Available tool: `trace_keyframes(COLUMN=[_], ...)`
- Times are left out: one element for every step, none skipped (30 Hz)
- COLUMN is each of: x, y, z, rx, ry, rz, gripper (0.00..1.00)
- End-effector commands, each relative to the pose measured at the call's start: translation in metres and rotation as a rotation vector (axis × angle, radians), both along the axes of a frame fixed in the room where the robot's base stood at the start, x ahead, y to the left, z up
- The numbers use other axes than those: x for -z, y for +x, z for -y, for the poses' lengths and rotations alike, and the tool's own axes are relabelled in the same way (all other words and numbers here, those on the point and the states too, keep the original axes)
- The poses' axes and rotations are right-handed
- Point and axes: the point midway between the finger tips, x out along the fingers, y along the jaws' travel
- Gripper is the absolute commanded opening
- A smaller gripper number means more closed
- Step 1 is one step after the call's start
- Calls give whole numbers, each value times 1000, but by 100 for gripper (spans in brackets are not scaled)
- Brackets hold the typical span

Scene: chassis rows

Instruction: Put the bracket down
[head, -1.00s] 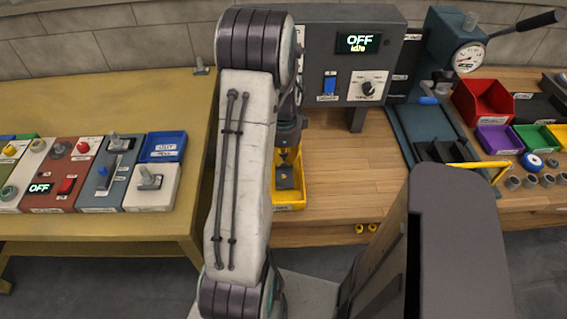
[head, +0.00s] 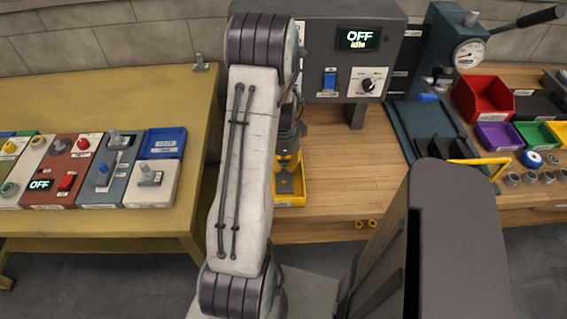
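My gripper (head: 286,160) hangs at or just above the yellow bin (head: 292,201), at the left end of the wooden bench. My pale arm link covers the left part of the gripper and bin. A small dark piece (head: 285,184) shows low in the bin area, below the gripper. I cannot tell whether it is the bracket, a fingertip or something lying in the bin. I cannot make out the finger gap, and no bracket is clearly identifiable there.
A grey machine with an "OFF idle" display (head: 358,40) stands behind the bin. A press with a gauge (head: 468,54) and coloured bins, one red (head: 484,98), are at right. Control panels (head: 66,170) sit on the yellow table at left. The bench (head: 345,165) right of the bin is clear.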

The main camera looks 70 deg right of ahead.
Motion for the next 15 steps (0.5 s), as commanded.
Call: trace_keyframes(x=[0,0,0,0,0,0,0,0,0,0,0,-1,-1,-2,-4], y=[0,0,0,0,0,0,0,0,0,0,0,0,0,0,0], z=[0,0,0,0,0,0,0,0,0,0,0,0,0,0,0], rx=[0,0,0,0,0,0,0,0,0,0,0,0,0,0,0], ry=[0,0,0,0,0,0,0,0,0,0,0,0,0,0,0], rz=[0,0,0,0,0,0,0,0,0,0,0,0,0,0,0], gripper=[19,22,26,28,31,31,31,31,31,31,31,31,31,31,31])
